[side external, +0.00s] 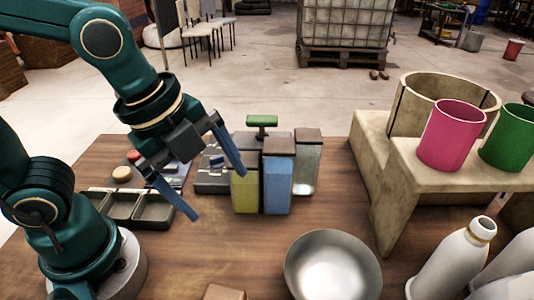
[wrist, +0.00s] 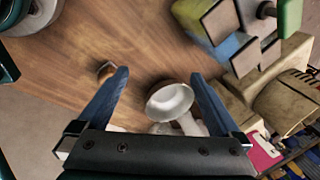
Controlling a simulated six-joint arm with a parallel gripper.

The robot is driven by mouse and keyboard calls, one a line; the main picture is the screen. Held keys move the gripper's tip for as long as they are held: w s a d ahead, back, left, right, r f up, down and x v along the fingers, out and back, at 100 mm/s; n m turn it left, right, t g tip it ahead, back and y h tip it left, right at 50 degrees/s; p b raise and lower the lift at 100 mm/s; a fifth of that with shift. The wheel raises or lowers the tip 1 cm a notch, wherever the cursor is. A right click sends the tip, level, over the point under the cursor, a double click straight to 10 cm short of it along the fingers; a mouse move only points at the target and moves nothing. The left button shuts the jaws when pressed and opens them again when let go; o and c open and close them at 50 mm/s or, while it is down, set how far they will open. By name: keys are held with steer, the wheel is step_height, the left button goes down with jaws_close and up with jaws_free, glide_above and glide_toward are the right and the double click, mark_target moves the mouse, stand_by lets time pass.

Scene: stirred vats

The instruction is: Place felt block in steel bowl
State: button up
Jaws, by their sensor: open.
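The steel bowl (side external: 332,265) stands upright on the wooden table near the front edge of the side view. It also shows in the wrist view (wrist: 168,102), between my fingers in the picture, and its visible inside looks empty. A small brown block (side external: 224,293), seemingly the felt block, is cut off by the bottom edge of the side view. In the wrist view it lies on the table (wrist: 105,70), partly behind the left finger. My gripper (side external: 218,193) is open and empty, raised above the table, apart from block and bowl. Its two blue fingers show in the wrist view (wrist: 160,74).
Lidded canisters (side external: 278,185) stand behind the bowl. A grey divided tray (side external: 138,207) lies at left. A stone-like stand (side external: 420,180) with a vat (side external: 440,92), a pink cup (side external: 452,135) and a green cup (side external: 510,137) is at right. White bottles (side external: 452,262) stand beside the bowl.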

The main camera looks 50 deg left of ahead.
mark_target(223, 297)
steer(key=s+d+f+m+g, duration=0.1)
steer(key=s+d+f+m, duration=0.1)
steer(key=m, duration=0.1)
steer(key=s+d+f+m+g, duration=0.1)
steer(key=d+f+m, duration=0.2)
steer(key=m, duration=0.1)
steer(key=s+d+f+m+g+y, duration=0.1)
steer(key=s+d+f+m, duration=0.1)
steer(key=d+m, duration=0.1)
steer(key=shift+s+d+f+m+g, duration=0.1)
steer(key=shift+s+f+m+g, duration=0.2)
steer(key=shift+f, duration=2.5)
steer(key=shift+c, duration=0.3)
steer(key=c, duration=1.4)
